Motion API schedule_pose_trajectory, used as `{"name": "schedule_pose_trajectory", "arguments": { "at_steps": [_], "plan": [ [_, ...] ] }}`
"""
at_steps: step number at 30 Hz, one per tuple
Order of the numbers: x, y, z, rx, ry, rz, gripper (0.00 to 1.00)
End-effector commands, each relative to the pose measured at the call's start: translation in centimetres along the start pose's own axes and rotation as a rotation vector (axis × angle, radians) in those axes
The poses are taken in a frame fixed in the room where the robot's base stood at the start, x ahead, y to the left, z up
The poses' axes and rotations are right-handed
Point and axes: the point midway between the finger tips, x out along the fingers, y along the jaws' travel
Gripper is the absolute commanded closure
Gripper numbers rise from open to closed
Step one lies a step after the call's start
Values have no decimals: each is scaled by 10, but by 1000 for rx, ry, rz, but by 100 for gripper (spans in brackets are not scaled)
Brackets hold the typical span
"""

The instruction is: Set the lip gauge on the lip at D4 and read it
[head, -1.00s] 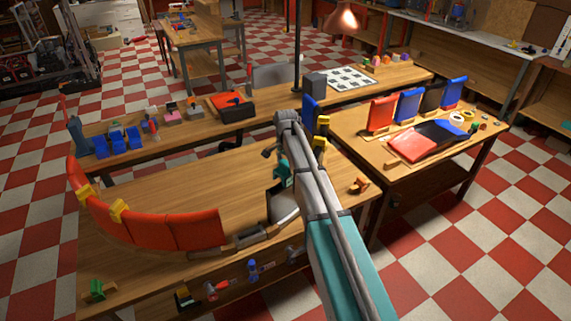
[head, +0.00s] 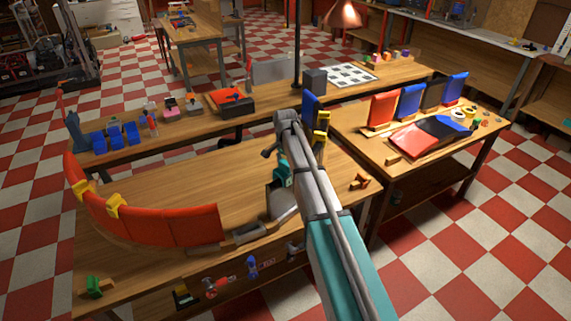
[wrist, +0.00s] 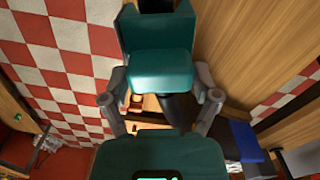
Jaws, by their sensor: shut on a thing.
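My gripper (wrist: 160,90) has its two grey fingers shut on the sides of a teal block with a forked far end (wrist: 158,62), which appears to be the lip gauge. No reading on it is legible. In the head view, my gripper (head: 284,178) hangs above the near bench, right of the curved red duct wall (head: 165,222), and looks apart from it. Two yellow clips (head: 116,205) sit on the wall's left part. A blue panel (head: 311,112) with yellow pieces stands behind my arm. I cannot make out a D4 label, and my arm hides part of the area.
The near bench (head: 215,180) is bare inside the curve. A small orange-brown piece (head: 360,182) lies right of my arm. The right table (head: 350,130) carries upright coloured panels and a red-and-blue piece. The back bench holds several small items and a dark pole (head: 297,50).

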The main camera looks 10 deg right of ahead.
Motion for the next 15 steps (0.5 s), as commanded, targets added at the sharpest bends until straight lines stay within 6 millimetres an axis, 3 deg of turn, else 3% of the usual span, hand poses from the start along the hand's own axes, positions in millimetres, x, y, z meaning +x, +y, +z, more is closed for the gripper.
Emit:
{"name": "schedule_pose_trajectory", "arguments": {
  "at_steps": [15],
  "plan": [
    [3,0,0,0,0,0,78]
  ]
}}
